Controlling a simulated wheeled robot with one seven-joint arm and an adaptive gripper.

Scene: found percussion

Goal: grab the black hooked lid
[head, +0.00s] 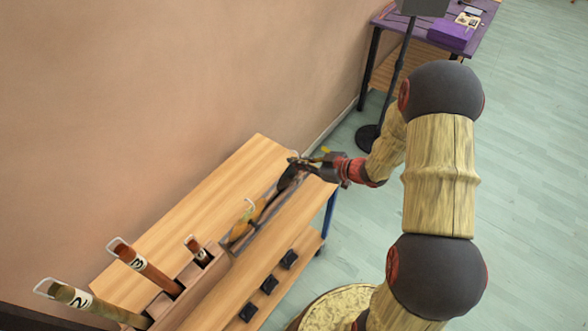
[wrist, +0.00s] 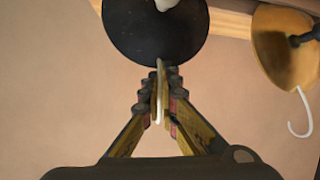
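The black hooked lid (wrist: 155,35) fills the top middle of the wrist view. Its pale hook hangs down between the fingertips of my gripper (wrist: 163,88). The fingers are drawn together on the hook, with little gap on either side. In the head view the black lid (head: 288,178) shows as a small dark shape at the far end of the wooden bench, just left of my gripper (head: 303,163). Whether the lid still touches the bench is too small to tell.
A copper-coloured lid with a pale hook (wrist: 285,45) is to the right in the wrist view. The wooden bench (head: 215,190) stands along the wall, with labelled tubes (head: 145,265) and black blocks (head: 268,285) at its near end. A purple table (head: 475,40) is beyond.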

